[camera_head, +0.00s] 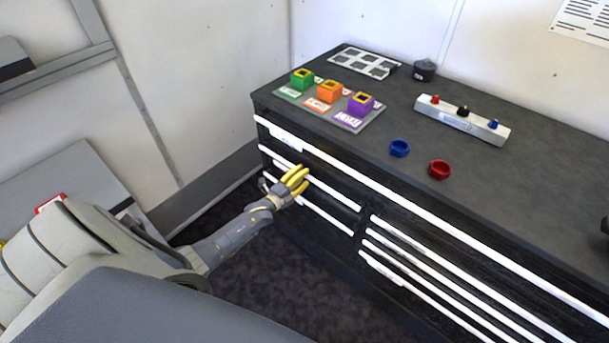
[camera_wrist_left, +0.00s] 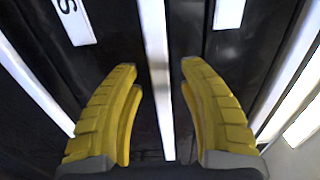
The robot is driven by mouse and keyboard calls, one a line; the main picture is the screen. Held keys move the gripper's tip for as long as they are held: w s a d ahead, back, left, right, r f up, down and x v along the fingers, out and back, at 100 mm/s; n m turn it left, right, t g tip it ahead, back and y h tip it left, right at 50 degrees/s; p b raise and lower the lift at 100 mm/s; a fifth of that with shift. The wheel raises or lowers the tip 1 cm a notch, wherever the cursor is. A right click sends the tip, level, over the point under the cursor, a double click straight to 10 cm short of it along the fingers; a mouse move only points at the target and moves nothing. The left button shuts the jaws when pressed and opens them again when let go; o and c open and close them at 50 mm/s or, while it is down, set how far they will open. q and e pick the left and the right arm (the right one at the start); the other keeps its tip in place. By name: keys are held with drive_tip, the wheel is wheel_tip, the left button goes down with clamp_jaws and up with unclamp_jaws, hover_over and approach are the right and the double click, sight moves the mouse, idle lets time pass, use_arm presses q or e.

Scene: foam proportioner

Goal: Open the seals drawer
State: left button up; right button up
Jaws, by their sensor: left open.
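My left gripper (camera_head: 303,177) is open at the left drawers of the dark cabinet, by the second white handle strip (camera_head: 335,195). In the left wrist view, the yellow fingers of my left gripper (camera_wrist_left: 158,66) stand on either side of a white handle strip (camera_wrist_left: 157,60), with gaps to it on both sides. A white label (camera_wrist_left: 76,22) ending in "S" shows at the upper left there; the rest of its word is cut off. The drawers look shut. Which drawer is the seals drawer cannot be read in the head view. My right gripper is not in view.
On the cabinet top (camera_head: 500,195) are green (camera_head: 302,79), orange (camera_head: 329,91) and purple (camera_head: 361,104) blocks on a labelled board, a blue ring (camera_head: 399,148), a red ring (camera_head: 439,169) and a white holder (camera_head: 462,120). More drawer handles (camera_head: 450,268) run to the right.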

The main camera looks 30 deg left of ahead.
use_arm(q)
drive_tip(key=shift+w+d, duration=0.1)
drive_tip(key=shift+w, duration=0.55)
drive_tip(key=shift+c, duration=0.5)
clamp_jaws()
